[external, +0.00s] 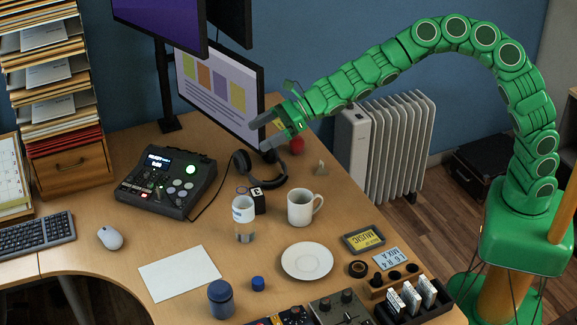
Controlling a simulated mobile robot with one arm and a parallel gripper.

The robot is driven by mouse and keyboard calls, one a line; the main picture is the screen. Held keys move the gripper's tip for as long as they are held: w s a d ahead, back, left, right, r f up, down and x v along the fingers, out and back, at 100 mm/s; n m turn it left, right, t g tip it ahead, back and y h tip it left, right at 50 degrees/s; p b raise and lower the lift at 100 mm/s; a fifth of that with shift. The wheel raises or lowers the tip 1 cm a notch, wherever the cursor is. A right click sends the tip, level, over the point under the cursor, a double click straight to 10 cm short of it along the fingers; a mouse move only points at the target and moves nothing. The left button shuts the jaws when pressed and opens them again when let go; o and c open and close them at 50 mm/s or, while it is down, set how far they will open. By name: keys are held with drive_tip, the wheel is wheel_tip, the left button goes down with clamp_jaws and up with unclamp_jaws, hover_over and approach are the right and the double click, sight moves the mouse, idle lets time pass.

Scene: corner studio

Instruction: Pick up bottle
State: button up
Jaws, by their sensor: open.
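A clear bottle with a white and blue label (244,219) stands upright near the middle of the desk. A small black cube (258,201) with a white mark is just behind it, to its right. My gripper (264,133) is open and empty, in front of the lower right part of the monitor. It is raised above the desk, behind and above the bottle and well apart from it. A dark blue jar (221,299) stands nearer the front edge, with a small blue cap-like piece (258,284) beside it.
A white mug (303,208) stands right of the bottle, and a white plate (307,261) lies in front of the mug. Headphones (262,172) lie behind. A black mixer (166,182) is at left. White paper (179,273) lies at front left. A monitor (220,93) stands at the back.

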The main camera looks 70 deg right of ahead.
approach(243, 212)
wheel_tip(243, 212, down, 4)
drive_tip(key=w+d, duration=0.2)
drive_tip(key=w, duration=0.1)
drive_tip(key=shift+x, duration=3.45)
drive_tip(key=shift+w+a+f, duration=0.3)
drive_tip(key=shift+a+f, duration=0.1)
drive_tip(key=shift+a, duration=0.1)
drive_tip(key=c, duration=1.3)
drive_tip(key=shift+o, duration=0.2)
drive_tip(key=shift+r, duration=0.25)
